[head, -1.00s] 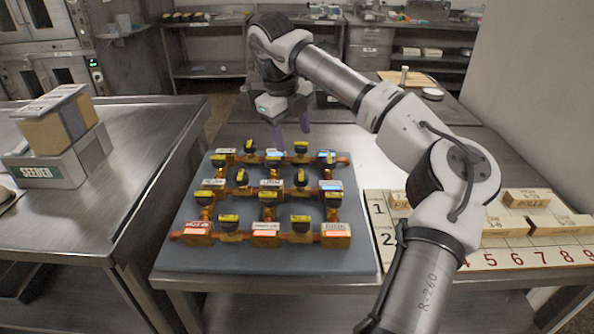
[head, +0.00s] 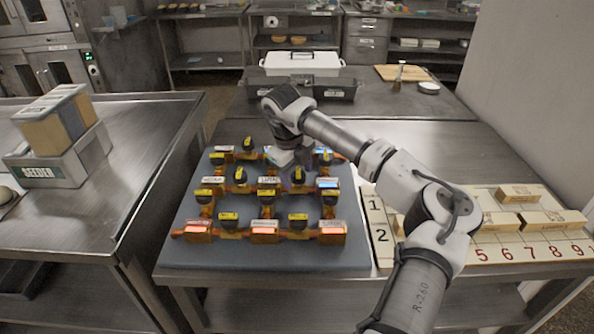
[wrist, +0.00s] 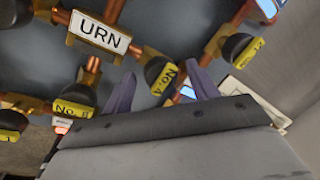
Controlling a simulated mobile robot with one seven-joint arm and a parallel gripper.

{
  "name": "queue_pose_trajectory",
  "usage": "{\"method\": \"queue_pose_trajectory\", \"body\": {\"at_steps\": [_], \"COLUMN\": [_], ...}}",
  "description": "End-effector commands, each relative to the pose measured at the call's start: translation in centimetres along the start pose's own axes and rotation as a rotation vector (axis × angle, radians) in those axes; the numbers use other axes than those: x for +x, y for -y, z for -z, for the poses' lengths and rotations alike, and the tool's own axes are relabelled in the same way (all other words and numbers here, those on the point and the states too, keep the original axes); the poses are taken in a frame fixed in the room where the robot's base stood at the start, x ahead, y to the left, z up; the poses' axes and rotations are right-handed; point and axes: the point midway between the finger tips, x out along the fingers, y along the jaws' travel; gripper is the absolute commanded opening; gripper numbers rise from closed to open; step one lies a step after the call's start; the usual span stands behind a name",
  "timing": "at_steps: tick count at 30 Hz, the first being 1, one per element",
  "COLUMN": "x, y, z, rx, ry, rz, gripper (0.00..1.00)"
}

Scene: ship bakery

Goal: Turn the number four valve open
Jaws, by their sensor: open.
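The number four valve (wrist: 161,76) shows in the wrist view as a black knob with a yellow "No. 4" tag on copper piping. My gripper (wrist: 160,72) is open, with one purple finger on each side of this knob. I cannot tell whether the fingers touch it. In the head view my gripper (head: 291,160) is low over the far right part of the grey valve board (head: 270,258) and hides some fittings there. Valve number 8 (wrist: 74,107) is left of my left finger, partly covered by the gripper body.
A white "URN" plate (wrist: 99,31) and another black-knobbed valve (wrist: 236,48) flank number four. Several more valves crowd the board. A numbered board with wooden blocks (head: 517,194) lies to the right. A white lidded container (head: 302,62) stands behind.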

Motion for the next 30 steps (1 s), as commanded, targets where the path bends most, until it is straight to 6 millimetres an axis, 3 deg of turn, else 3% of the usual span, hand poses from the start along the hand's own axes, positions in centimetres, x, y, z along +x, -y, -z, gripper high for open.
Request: {"method": "queue_pose_trajectory", "body": {"at_steps": [3,13,23,30], "x": [-0.01,-0.03,0.15,0.35], "y": [0.0,-0.05,-0.1,-0.13], "z": [0.01,0.01,0.07,0.19], "rx": [0.0,-0.001,-0.054,-0.206], "ry": [0.0,-0.001,0.009,0.04], "rz": [0.0,-0.001,-0.001,-0.001], "gripper": [0.57,0.16,0.16,0.16]}}
